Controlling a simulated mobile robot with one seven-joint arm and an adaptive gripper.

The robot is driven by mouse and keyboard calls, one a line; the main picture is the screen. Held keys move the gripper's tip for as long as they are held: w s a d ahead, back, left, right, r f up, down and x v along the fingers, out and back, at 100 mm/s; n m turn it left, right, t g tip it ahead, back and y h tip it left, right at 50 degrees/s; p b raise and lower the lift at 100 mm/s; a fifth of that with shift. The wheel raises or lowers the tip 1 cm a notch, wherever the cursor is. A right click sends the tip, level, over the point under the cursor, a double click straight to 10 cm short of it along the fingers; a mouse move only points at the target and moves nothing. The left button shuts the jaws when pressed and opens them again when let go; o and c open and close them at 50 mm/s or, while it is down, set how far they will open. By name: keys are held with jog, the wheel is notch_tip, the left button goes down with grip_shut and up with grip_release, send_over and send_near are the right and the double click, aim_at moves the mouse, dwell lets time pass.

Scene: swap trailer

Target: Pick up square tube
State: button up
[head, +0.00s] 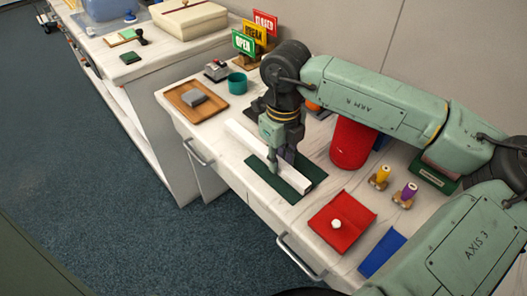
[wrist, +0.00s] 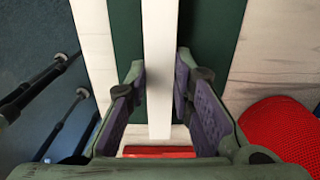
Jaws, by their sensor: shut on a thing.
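The square tube (head: 246,138) is a long white bar lying lengthwise over a dark green mat (head: 313,172) on the counter. In the wrist view the tube (wrist: 160,50) runs straight between the two fingers. My gripper (head: 281,163) points down over the mat and is shut on the tube, with a finger on each side; it also shows in the wrist view (wrist: 160,82). The fingers hide part of the tube in the head view. I cannot tell whether the tube touches the mat or is slightly above it.
A red cylinder (head: 351,143) stands right of my gripper. A red tray (head: 342,222) with a white knob lies at the front right, near yellow (head: 382,174) and purple (head: 408,192) spools. A wooden tray (head: 187,109) and teal cup (head: 237,83) are at the left. Drawer handles line the front.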

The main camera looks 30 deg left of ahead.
grip_shut()
jog(key=shift+r, duration=0.5)
jog(key=shift+s+d+r+b, duration=0.1)
jog(key=shift+s+r+b, duration=0.15)
jog(key=shift+r+b, duration=0.3)
jog(key=shift+s+d+r+b, duration=0.1)
jog(key=shift+s+r+b, duration=0.2)
jog(key=shift+r, duration=0.35)
jog(key=s+d+b, duration=0.1)
jog(key=s+d, duration=0.1)
jog(key=s, duration=0.5)
jog(key=s+d+r+b, duration=0.1)
jog(key=s+d+b, duration=0.1)
jog(key=s, duration=0.5)
jog(key=shift+d+r, duration=0.25)
jog(key=shift+r, duration=0.05)
